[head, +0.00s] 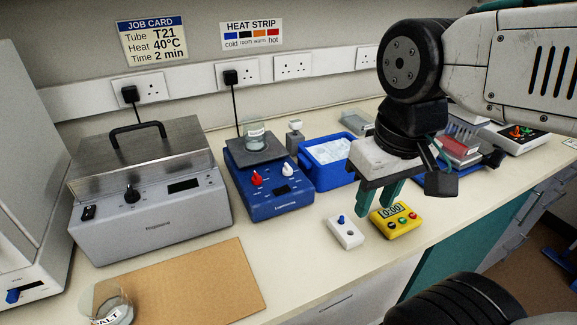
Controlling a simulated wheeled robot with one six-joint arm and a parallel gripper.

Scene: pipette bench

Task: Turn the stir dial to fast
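The blue hotplate stirrer (285,200) stands on the bench left of centre, its front facing me. It has a red dial (257,178) on the left and a white dial (288,170) on the right. The lettering by the dials is too small to read, so I cannot tell which one is marked stir. A glass beaker (256,138) stands on its dark top plate. My gripper (375,208) hangs to the right of the stirrer, above the front of the bench. Its green fingers are apart with nothing visible between them.
A blue ice tub (315,178) stands right of the stirrer. A white switch box (345,232) and a yellow timer (396,219) lie near or below my gripper. A grey water bath (150,205) stands left. A brown board (190,290) lies in front.

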